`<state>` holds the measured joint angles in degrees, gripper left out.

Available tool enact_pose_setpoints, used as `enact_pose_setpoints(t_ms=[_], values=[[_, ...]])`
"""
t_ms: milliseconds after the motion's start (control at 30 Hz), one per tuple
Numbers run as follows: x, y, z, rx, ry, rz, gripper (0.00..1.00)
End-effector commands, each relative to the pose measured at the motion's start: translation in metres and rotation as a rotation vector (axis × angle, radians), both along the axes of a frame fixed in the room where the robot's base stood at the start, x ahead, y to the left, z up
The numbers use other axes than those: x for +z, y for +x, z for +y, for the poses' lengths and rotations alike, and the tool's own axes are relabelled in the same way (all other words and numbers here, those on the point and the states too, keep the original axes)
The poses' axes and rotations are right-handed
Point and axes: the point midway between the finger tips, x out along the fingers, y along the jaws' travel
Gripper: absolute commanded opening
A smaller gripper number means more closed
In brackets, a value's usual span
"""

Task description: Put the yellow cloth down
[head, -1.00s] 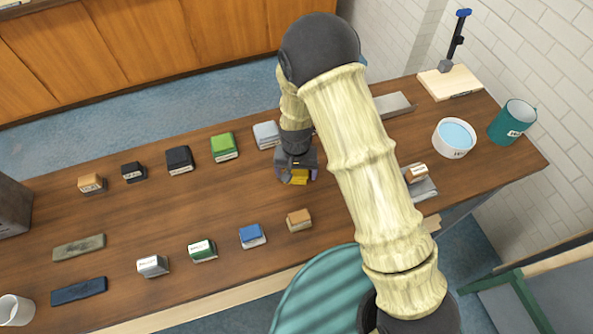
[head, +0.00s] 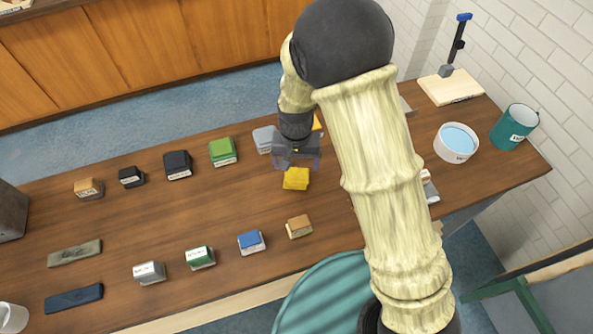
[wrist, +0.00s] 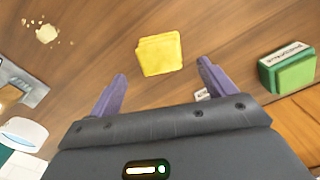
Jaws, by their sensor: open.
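The yellow cloth (head: 296,179) lies folded on the wooden table, in the middle of the head view. It also shows in the wrist view (wrist: 159,54), flat on the wood beyond the fingertips. My gripper (head: 297,163) is open and empty just behind the cloth in the head view. In the wrist view, the two purple fingers of my gripper (wrist: 161,78) are spread wide, with no cloth between them. The cloth is apart from both fingers.
A row of small blocks, including a green one (head: 223,152) and a black one (head: 178,165), stands along the back. A blue block (head: 251,242) and an orange-brown block (head: 299,226) stand in front. A white bowl (head: 456,143) and green mug (head: 514,127) are at right.

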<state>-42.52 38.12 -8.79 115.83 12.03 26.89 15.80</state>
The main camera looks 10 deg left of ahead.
Motion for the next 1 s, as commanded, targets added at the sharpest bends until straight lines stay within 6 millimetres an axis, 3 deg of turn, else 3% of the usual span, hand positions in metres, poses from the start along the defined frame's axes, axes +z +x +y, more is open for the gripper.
enact_pose_setpoints(t_ms=[200,333,1000], values=[[0.034,0.001,0.001,0.0,0.003,-0.004,0.83],[0.044,0.0,0.0,-0.001,0.001,-0.001,0.83],[0.046,0.0,0.0,-0.001,0.0,0.0,0.83]])
